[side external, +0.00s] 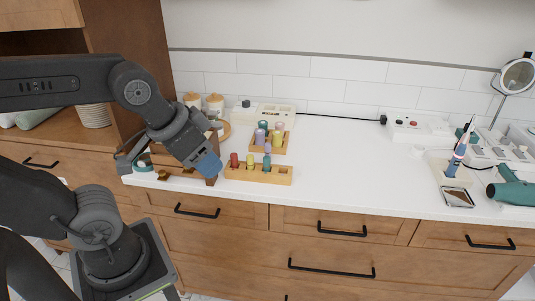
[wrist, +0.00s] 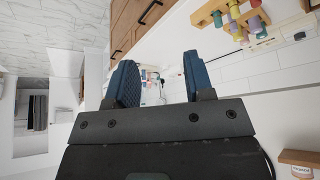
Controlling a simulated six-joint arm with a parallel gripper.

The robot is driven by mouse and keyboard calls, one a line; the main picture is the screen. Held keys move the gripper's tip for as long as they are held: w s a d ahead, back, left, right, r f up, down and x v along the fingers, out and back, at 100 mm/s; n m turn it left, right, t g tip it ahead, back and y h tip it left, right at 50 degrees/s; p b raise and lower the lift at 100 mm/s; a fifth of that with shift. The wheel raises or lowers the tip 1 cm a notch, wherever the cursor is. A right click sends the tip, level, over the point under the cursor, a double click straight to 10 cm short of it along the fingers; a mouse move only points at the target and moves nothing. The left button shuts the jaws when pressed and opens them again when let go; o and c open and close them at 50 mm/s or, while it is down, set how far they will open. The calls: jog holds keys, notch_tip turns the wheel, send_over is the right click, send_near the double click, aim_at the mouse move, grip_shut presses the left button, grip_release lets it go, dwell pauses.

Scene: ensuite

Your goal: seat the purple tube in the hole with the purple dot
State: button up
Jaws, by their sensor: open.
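A purple tube (side external: 260,137) stands in the small rear wooden rack (side external: 268,150), beside a yellow tube (side external: 277,138). Another purple-looking piece (side external: 267,148) shows just above the teal tube (side external: 266,163); I cannot tell which rack it belongs to. The front wooden block (side external: 284,179) holds a red tube (side external: 234,160), an olive tube (side external: 250,162) and the teal tube. The purple dot and its hole are too small to make out. My gripper (side external: 213,168) is left of the front block, apart from the tubes. In the wrist view its blue fingers (wrist: 157,78) are open and empty.
A wooden box (side external: 175,162) stands behind my gripper at the left. White boxes (side external: 278,112) and jars (side external: 215,102) are behind the racks.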

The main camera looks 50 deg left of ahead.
jog(key=shift+o, duration=0.5)
jog(key=w+a+r+m+g, duration=0.1)
jog(key=w+a+r+m, duration=0.2)
jog(key=w, duration=0.5)
jog(key=w+a+m+g, duration=0.2)
jog(key=w+a+m, duration=0.2)
jog(key=w, duration=0.4)
jog(key=m+g, duration=0.3)
jog(key=m, duration=0.6)
send_over(268, 144)
notch_tip(268, 144, down, 11)
jog(key=f, duration=0.7)
jog(key=shift+w+d+f, duration=0.1)
jog(key=shift+d+f, duration=0.1)
jog(key=shift+f, duration=0.1)
jog(key=shift+a+f, duration=0.15)
jog(key=shift+f, duration=1.25)
jog(key=shift+a+f, duration=0.1)
jog(key=shift+f, duration=1.25)
